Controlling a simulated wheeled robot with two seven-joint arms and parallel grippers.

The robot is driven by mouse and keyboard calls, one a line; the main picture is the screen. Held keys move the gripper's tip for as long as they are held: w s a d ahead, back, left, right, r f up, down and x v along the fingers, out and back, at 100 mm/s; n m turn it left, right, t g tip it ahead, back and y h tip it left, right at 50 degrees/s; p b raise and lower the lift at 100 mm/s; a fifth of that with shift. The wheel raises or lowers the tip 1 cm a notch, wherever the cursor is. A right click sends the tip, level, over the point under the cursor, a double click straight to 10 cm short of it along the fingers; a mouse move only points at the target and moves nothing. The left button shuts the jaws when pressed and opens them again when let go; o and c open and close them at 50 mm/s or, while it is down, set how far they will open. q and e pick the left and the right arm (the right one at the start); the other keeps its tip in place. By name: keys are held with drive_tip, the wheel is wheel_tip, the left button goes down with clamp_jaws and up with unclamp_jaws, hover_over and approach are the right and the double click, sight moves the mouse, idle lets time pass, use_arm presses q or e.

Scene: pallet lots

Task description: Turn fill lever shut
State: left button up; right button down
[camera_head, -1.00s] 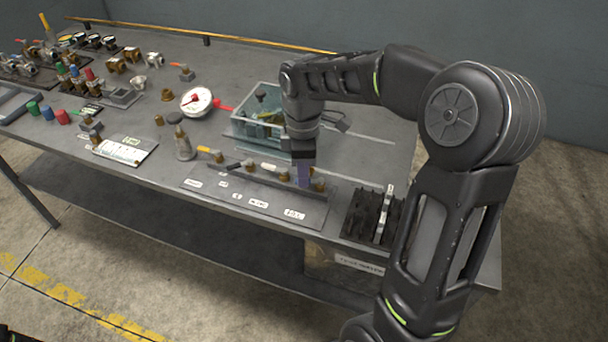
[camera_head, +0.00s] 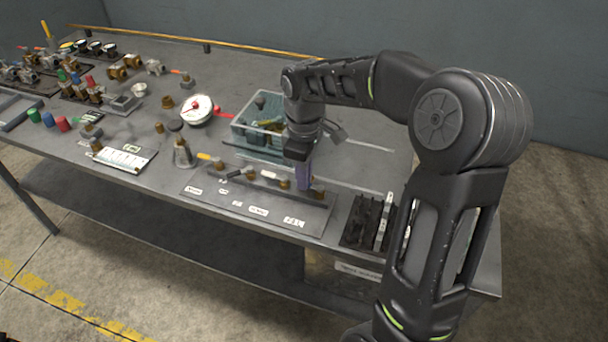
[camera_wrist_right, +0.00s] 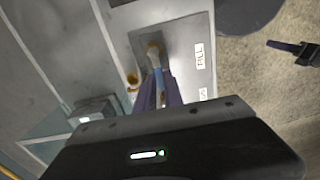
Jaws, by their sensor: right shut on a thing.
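The fill valve's brass body (camera_wrist_right: 154,53) shows in the wrist view beside a white label reading FILL (camera_wrist_right: 201,56). In the head view this valve (camera_head: 318,191) stands at the right end of a grey labelled plate (camera_head: 228,212). My right gripper (camera_head: 304,178) is at this valve, fingers pointing down. In the wrist view its purple fingers (camera_wrist_right: 161,90) are shut on the fill lever, which shows only as a thin strip between them. Most of the lever is hidden.
Other valves with coloured levers (camera_head: 247,173) line the plate to the left. A clear bin of parts (camera_head: 252,138) stands behind, near my right wrist. A black rack (camera_head: 360,220) is right of the plate. A dial gauge (camera_head: 197,110) lies further left.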

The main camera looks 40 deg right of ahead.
drive_tip(key=c, duration=1.5)
unclamp_jaws()
drive_tip(key=shift+o, duration=0.2)
